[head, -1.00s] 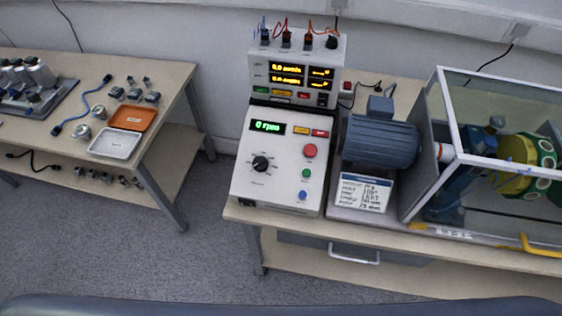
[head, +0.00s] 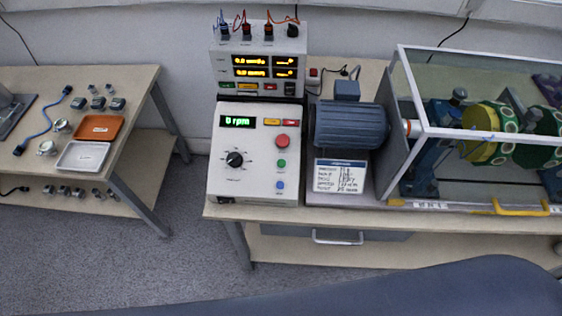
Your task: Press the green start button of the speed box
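The speed box (head: 222,180) is a light grey console on the front left of the right-hand table in the head view. Its green start button (head: 281,163) sits below the large red button (head: 282,141) and above a blue button (head: 280,185). A black knob (head: 235,159) is on its left side, and the green display (head: 238,121) appears to read 0 rpm. Nothing touches the green button. Neither gripper is in view.
A meter unit (head: 258,48) with orange readouts stands behind the speed box. A blue motor (head: 348,126), a white label card (head: 340,176) and a glass-walled guard (head: 393,140) are to its right. A left table (head: 135,90) holds an orange tray (head: 99,128), a white tray (head: 83,156) and sensors.

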